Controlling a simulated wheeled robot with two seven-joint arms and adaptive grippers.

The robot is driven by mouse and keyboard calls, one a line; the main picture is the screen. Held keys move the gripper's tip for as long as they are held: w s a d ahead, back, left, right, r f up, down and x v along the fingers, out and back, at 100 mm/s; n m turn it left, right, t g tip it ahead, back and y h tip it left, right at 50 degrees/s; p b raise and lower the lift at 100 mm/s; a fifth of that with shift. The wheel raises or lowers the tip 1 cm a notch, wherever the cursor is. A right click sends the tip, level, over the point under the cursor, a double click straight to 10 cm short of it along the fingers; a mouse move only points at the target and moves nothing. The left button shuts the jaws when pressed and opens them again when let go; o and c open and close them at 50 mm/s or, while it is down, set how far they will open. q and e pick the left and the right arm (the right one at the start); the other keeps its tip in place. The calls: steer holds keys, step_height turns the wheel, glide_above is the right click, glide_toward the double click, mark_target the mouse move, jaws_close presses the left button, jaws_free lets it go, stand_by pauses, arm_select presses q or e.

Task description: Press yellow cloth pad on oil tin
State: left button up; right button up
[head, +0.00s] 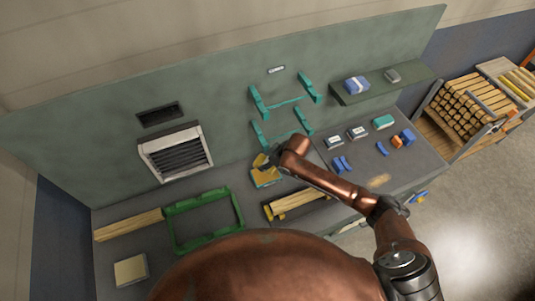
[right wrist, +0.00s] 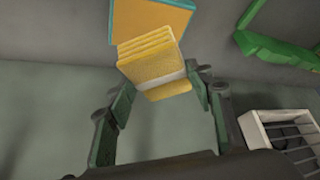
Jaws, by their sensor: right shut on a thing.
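The yellow cloth pad (right wrist: 155,65) is a folded, layered block with a pale band. My right gripper (right wrist: 160,98) is shut on it in the right wrist view; it also shows at the end of my copper arm in the head view (head: 269,158). The oil tin (right wrist: 150,20), shallow and teal-edged with an orange-yellow top, lies just beyond the pad; in the head view it sits on the bench (head: 268,182) below the gripper. The pad overlaps the tin's edge in the picture; I cannot tell whether they touch. My left gripper is out of view.
A green frame (head: 204,218) and a vent box (head: 175,152) are to the left. A wooden piece in a holder (head: 297,203) lies close in front. Teal brackets (head: 283,113) stand behind. Small blue and white items (head: 358,132) occupy the bench at right.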

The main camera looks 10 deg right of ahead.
steer(key=shift+w+f+n+p, duration=0.2)
steer(key=shift+n+p, duration=0.1)
steer(key=shift+p, duration=0.2)
steer(key=shift+f, duration=0.25)
arm_select(q)
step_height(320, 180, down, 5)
steer(key=b, duration=0.6)
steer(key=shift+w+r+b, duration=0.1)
steer(key=shift+b, duration=0.25)
arm_select(e)
step_height(320, 180, down, 6)
steer(key=shift+r, duration=0.1)
steer(key=shift+f, duration=0.5)
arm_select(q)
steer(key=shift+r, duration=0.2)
arm_select(e)
steer(key=shift+s+f, duration=0.1)
steer(key=shift+f, duration=0.1)
stand_by(1.6)
arm_select(q)
steer(key=shift+p, duration=0.3)
arm_select(e)
step_height(320, 180, up, 7)
steer(key=p, duration=0.7)
steer(key=shift+r, duration=0.2)
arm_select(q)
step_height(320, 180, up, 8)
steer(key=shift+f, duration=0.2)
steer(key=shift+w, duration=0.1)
